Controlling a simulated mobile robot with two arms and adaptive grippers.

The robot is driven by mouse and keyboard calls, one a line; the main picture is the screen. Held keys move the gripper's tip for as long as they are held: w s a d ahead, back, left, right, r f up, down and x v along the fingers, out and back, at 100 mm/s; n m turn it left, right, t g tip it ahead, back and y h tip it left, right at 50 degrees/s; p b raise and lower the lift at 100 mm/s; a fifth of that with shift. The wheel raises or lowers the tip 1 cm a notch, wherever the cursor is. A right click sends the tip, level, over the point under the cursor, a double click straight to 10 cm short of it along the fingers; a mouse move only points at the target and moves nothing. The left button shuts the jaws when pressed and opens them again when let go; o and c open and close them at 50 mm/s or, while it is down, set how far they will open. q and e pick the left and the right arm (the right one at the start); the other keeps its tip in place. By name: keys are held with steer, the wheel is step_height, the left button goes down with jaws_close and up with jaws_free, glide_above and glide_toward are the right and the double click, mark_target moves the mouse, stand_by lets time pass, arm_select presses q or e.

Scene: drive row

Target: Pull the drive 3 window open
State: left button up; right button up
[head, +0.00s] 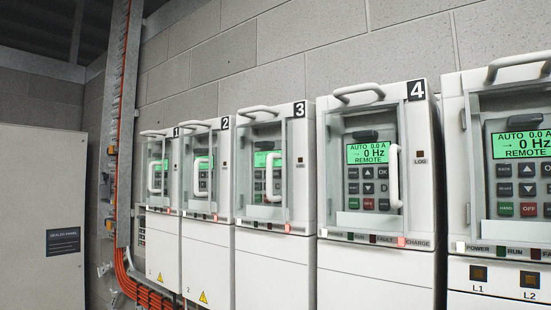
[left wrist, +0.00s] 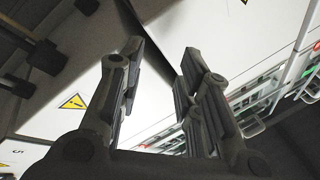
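Drive 3 is the white unit with the black "3" label (head: 299,109) in the middle of the row in the head view. Its clear window (head: 251,134) looks shut over the green-lit display and keypad. A white vertical bar handle (head: 269,177) stands on the window. My left gripper (left wrist: 162,52) shows only in the left wrist view, with its two fingers apart and nothing between them. White panels lie behind the fingers, and I cannot tell which drive they belong to. Neither gripper shows in the head view, so the left gripper's distance from the handle is unclear.
Drive 2 (head: 225,123) and drive 4 (head: 417,90) flank drive 3 closely, with similar windows and handles. Another drive is cut off at the right. Orange cables (head: 125,280) run beside the row at left. A grey panel (head: 40,190) stands far left.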

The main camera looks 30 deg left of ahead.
arm_select(q)
steer(key=s+d+r+m+g+h, duration=0.35)
steer(key=r+m+h, duration=0.45)
steer(key=m, duration=0.3)
steer(key=s+d+r+m+g+h, duration=0.3)
steer(key=r+m+g+h, duration=0.1)
steer(key=r+m+h, duration=0.6)
steer(key=s+d+r+m+g+h, duration=0.35)
steer(key=r+m+h, duration=0.35)
steer(key=m, duration=0.5)
steer(key=n+t+y, duration=0.1)
steer(key=t+y, duration=0.5)
steer(key=y, duration=1.2)
glide_toward(267, 165)
steer(key=p+x, duration=0.3)
steer(key=x, duration=0.5)
steer(key=shift+w+p, duration=0.25)
steer(key=shift+p, duration=0.05)
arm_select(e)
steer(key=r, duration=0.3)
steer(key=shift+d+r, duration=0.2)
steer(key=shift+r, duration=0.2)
arm_select(q)
steer(key=shift+c, duration=0.5)
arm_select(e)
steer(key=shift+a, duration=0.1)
